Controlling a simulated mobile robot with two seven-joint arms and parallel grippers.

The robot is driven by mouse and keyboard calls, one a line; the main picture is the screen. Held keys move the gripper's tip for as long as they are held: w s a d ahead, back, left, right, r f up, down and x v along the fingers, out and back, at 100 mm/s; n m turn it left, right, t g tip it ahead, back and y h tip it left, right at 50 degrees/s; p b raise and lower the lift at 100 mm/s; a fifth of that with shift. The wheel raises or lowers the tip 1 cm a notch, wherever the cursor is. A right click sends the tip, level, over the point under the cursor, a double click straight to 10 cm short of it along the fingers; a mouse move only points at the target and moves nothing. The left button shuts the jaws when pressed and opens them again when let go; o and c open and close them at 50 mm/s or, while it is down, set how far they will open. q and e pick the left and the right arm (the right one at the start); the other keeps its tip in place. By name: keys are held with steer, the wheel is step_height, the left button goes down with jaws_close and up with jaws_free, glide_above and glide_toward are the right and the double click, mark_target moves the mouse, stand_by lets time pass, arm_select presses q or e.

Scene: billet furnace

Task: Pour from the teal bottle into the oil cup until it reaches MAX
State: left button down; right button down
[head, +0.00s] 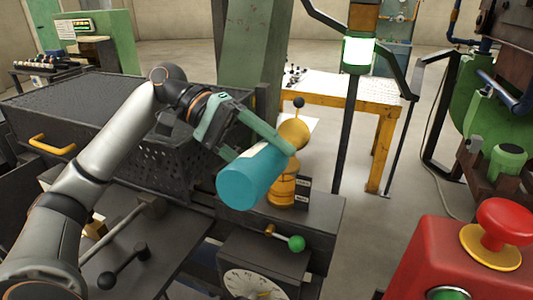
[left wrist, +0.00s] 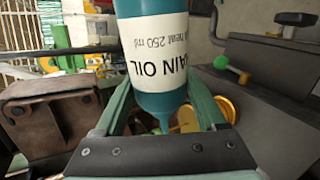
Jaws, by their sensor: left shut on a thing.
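The teal bottle (head: 248,182) is tilted in the head view, its base toward the lower left and its pale label partly covered. My left gripper (head: 262,150) is shut around it. In the left wrist view the bottle (left wrist: 163,75) shows its "AIN OIL" label and a narrow nozzle pointing down. The amber oil cup (head: 283,188) stands right behind the bottle, partly hidden by it, with dark tags at its side. A round brass piece (head: 294,133) shows above it. Brass parts of the cup (left wrist: 188,118) show beyond the nozzle. I cannot read the oil level or see any stream.
A green-knobbed lever (head: 296,243) and a dial (head: 252,284) are in front of the cup. A dark perforated box (head: 175,160) lies left, a green post (head: 252,50) behind. A red button box (head: 450,255) stands at right. A yellow-framed table (head: 335,95) is farther back.

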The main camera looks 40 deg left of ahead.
arm_select(q)
steer(key=shift+w+r+p, duration=0.1)
steer(key=shift+r+p, duration=0.4)
steer(key=shift+p, duration=0.1)
steer(key=shift+w+r+n+g+h+p, duration=0.15)
steer(key=shift+r+n+g+h+p, duration=0.35)
steer(key=shift+p, duration=1.15)
steer(key=shift+f, duration=0.15)
stand_by(2.4)
